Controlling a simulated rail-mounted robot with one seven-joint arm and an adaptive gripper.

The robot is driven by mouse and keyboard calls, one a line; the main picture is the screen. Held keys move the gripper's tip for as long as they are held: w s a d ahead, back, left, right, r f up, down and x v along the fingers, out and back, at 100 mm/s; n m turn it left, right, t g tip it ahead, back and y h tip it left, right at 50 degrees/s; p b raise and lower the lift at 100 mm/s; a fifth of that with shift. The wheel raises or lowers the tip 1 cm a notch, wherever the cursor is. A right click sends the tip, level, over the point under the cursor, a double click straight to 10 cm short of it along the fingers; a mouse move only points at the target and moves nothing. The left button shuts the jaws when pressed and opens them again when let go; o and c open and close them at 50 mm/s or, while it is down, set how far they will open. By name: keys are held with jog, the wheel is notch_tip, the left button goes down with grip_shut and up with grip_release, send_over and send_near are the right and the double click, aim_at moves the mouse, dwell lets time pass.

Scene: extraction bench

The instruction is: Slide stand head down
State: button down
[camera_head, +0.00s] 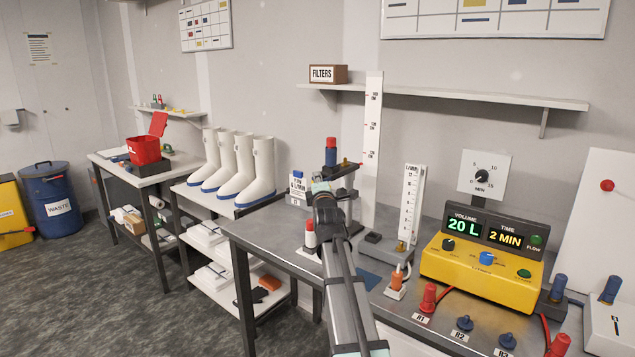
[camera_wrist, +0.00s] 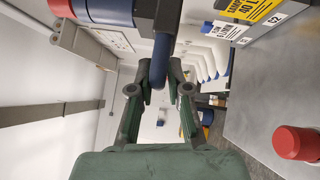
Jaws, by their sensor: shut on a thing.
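The stand head is a dark block carrying a blue and red cylinder (camera_head: 331,155), raised above the grey bench in front of a tall white scale (camera_head: 372,130). In the wrist view the cylinder (camera_wrist: 105,12) lies at the top left beside the dark block (camera_wrist: 145,14). A blue bar (camera_wrist: 160,58) runs from the block to between my fingertips. My gripper (camera_head: 323,190) is at the head's near side, and in the wrist view its fingers (camera_wrist: 160,88) are shut on the blue bar.
Right are a smaller white scale (camera_head: 411,205), a yellow control box (camera_head: 482,272) and red plugs (camera_head: 428,298). A shelf (camera_head: 450,97) spans the wall above.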

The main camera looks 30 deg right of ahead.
jog(key=shift+f, duration=0.15)
jog(key=c, duration=1.2)
grip_release()
jog(key=v, duration=1.2)
